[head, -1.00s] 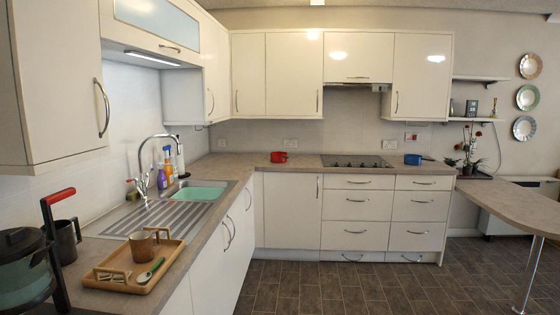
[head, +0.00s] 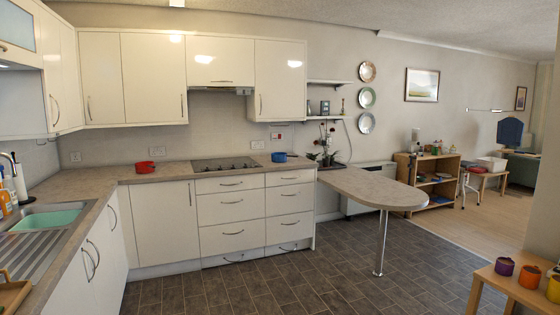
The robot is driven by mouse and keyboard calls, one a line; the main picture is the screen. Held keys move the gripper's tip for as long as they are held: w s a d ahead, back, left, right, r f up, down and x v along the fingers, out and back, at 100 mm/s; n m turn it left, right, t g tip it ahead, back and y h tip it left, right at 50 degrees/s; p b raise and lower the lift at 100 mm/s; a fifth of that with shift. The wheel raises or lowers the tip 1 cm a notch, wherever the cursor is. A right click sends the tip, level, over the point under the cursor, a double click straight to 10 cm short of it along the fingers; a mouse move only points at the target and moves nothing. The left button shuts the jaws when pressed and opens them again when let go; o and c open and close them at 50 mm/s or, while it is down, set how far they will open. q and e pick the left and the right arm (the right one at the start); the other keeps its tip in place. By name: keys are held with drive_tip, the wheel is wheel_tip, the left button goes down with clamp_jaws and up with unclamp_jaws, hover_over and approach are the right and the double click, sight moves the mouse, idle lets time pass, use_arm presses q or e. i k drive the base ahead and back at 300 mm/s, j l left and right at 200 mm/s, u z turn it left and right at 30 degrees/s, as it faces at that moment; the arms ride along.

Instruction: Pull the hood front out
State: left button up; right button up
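The hood front (head: 222,89) is a thin strip under the middle white wall cabinet (head: 221,62), above the black hob (head: 224,164). It looks flush or nearly flush with the cabinet; the exact gap is too small to tell. The cabinet above it is shut and has a bar handle near its lower edge. Neither of my grippers shows in the head view, and the hood is some way off across the floor.
The L-shaped worktop (head: 90,183) runs along the left and back. A red pot (head: 145,167) and a blue pot (head: 279,157) flank the hob. A rounded peninsula (head: 375,187) on a metal leg juts out right. The dark tiled floor (head: 270,280) before the drawers is clear.

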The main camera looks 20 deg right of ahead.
sight(214, 61)
drive_tip(key=i+z, duration=0.15)
drive_tip(key=z, duration=0.15)
drive_tip(key=i, duration=4.1)
